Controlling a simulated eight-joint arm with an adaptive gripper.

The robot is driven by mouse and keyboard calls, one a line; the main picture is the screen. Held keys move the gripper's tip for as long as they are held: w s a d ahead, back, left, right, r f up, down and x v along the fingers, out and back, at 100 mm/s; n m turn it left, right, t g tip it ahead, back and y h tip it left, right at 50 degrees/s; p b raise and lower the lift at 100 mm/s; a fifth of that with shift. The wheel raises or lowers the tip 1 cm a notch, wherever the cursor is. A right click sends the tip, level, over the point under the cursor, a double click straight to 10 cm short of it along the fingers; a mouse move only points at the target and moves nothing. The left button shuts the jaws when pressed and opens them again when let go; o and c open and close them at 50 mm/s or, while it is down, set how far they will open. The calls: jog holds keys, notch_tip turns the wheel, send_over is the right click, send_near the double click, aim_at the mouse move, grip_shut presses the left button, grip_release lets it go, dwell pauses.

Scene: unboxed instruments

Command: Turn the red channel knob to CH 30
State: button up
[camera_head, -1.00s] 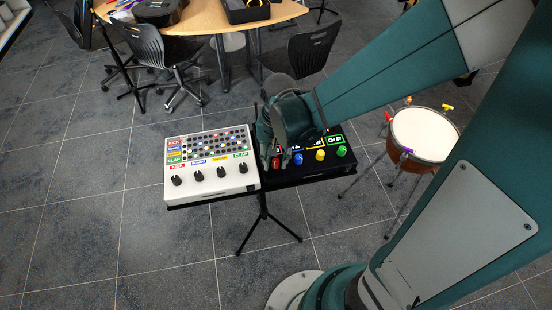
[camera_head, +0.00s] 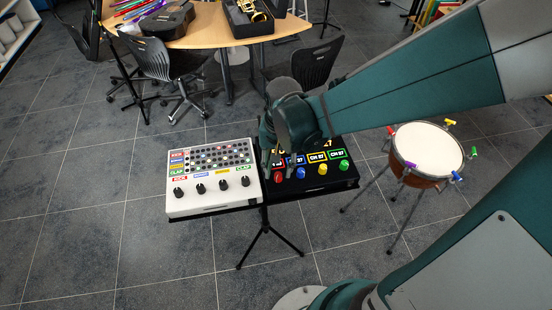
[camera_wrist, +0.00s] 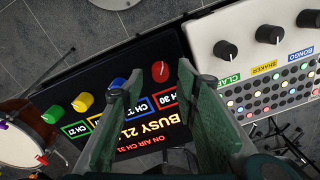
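The black panel (camera_head: 318,184) stands on the right of the stand, beside the white mixer. Its red knob (camera_head: 278,176) is the leftmost of the coloured row, with blue, yellow and green knobs to its right. In the wrist view the red knob (camera_wrist: 160,71) shows between and just beyond my fingertips, with a gap on both sides. The red display (camera_wrist: 165,104) near it appears to read CH 30. My gripper (camera_wrist: 162,80) is open and empty, its two green fingers apart. In the head view my gripper (camera_head: 270,165) hangs over the panel's left end, hiding part of it.
The white mixer (camera_head: 212,205) with black knobs is close on the left. The green knob (camera_wrist: 51,114), yellow knob (camera_wrist: 82,102) and blue knob (camera_wrist: 117,86) stand in a row from the red one. A drum (camera_head: 428,148) is at the right. A bright text display (camera_wrist: 160,137) lies between my fingers.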

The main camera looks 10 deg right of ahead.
aim_at(280, 175)
notch_tip(280, 175, up, 9)
dwell(0.7)
jog(key=shift+d+f, duration=0.1)
dwell(0.5)
jog(key=s+d+r+n+t, duration=0.4)
jog(key=s+d+r+t, duration=0.2)
jog(key=d+r, duration=0.3)
jog(key=shift+d+r+n+t, duration=0.3)
jog(key=shift+d+r+t, duration=0.1)
jog(key=shift+r+t, duration=0.1)
dwell(0.6)
dwell(2.3)
